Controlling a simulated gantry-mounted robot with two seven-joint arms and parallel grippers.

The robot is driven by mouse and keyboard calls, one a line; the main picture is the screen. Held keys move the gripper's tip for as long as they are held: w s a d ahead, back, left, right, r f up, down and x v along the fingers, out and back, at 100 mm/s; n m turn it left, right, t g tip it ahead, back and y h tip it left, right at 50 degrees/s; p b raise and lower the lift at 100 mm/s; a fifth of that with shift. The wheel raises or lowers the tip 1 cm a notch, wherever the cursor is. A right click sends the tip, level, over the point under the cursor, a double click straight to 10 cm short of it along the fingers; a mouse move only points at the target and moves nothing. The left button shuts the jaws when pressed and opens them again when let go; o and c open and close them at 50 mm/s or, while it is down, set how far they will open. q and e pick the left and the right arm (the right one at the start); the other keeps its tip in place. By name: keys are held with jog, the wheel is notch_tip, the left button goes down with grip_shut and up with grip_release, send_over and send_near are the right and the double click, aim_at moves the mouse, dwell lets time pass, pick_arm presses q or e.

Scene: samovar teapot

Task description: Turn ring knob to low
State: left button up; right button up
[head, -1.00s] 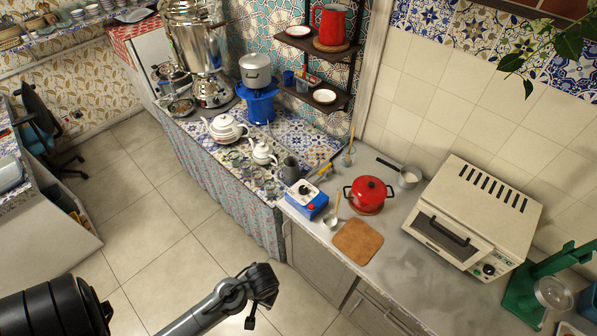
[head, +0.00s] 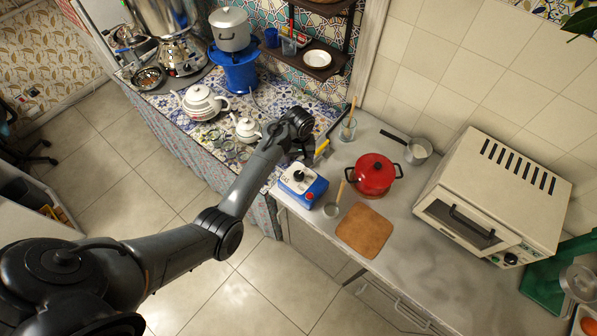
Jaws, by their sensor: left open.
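A small blue and white control box (head: 315,191) stands on the grey counter near its left end. A black round knob (head: 300,174) sits on its white top face, with a small red spot below it. The knob's setting is too small to read. My left gripper (head: 309,155) is open and empty, just behind and above the box. It is apart from the knob as far as I can tell, and its fingers are partly hidden by its own wrist. My right gripper is not in view.
A red pot (head: 373,176), a brown board (head: 364,231) and a small cup (head: 331,210) stand right of the box. A glass jar (head: 348,130) with utensils is behind. White teapots (head: 203,103) stand left of my arm. A toaster oven (head: 493,195) is farther right.

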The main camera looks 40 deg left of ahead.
aim_at(299, 174)
pick_arm(q)
notch_tip(299, 174, down, 10)
jog(key=shift+s+r+b, duration=0.1)
jog(key=shift+r+b, duration=0.05)
jog(key=shift+b, duration=0.35)
jog(key=shift+c, duration=0.3)
jog(key=c, duration=1)
